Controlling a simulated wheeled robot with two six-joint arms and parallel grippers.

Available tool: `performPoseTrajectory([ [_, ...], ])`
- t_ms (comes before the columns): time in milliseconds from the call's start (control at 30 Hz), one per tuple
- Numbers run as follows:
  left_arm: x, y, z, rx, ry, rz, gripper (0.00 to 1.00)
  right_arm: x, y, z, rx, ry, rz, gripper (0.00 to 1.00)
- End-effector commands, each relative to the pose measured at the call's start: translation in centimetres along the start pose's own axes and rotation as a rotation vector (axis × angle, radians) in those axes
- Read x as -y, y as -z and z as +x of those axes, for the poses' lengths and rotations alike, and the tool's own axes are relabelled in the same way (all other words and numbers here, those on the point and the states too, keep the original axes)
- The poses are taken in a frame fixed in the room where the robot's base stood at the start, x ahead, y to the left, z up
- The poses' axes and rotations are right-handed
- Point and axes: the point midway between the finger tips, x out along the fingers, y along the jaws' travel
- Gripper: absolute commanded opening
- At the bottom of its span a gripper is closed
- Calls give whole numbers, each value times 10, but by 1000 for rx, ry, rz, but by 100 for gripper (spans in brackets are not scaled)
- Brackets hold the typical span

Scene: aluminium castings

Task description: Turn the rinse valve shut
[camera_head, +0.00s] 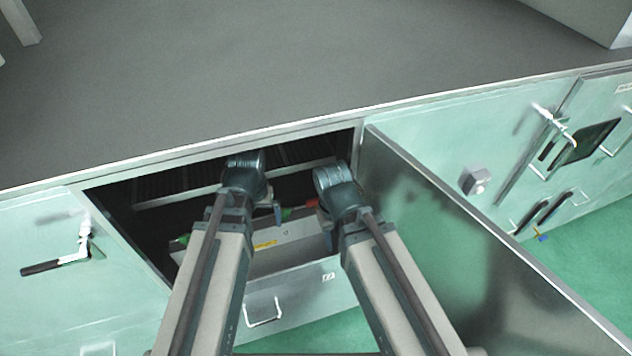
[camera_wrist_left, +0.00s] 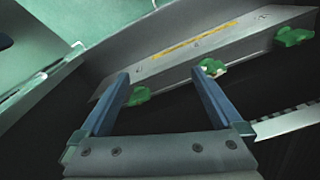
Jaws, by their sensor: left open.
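I cannot tell for sure which part is the rinse valve. A grey bar-like housing (camera_head: 290,250) with a yellow label lies in the open cabinet bay. Green knob-like parts (camera_wrist_left: 138,97) sit along its edge in the left wrist view, another green one (camera_wrist_left: 294,36) at the far right. A small red part (camera_head: 312,203) shows near the right arm. My left gripper (camera_head: 272,212) is inside the bay. In the left wrist view its blue fingers (camera_wrist_left: 162,78) are open, apparently empty, near two green parts. My right gripper's wrist (camera_head: 336,188) is in the bay; its fingers are hidden.
An open door panel (camera_head: 420,185) stands just right of my right arm. A wide grey top (camera_head: 300,70) lies beyond the bay. The bay's edges are close around both arms.

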Motion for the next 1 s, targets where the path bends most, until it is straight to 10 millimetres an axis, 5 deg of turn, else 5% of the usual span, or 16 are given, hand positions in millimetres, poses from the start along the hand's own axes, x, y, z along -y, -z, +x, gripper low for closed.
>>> performPoseTrajectory([
  [100, -8, 35, -29, -4, -12, -78, 100, -3, -2, -31, 0, 0, 1, 50],
  [400, -98, 96, -25, 31, -12, -262, 100, -3, -2, -28, 0, 0, 1, 50],
  [600, -136, 110, -25, 46, -6, -330, 100, -3, -2, -28, 0, 0, 1, 50],
  [1000, -140, 109, -16, 48, -4, -342, 100, -2, -1, -19, 0, 0, 0, 50],
])
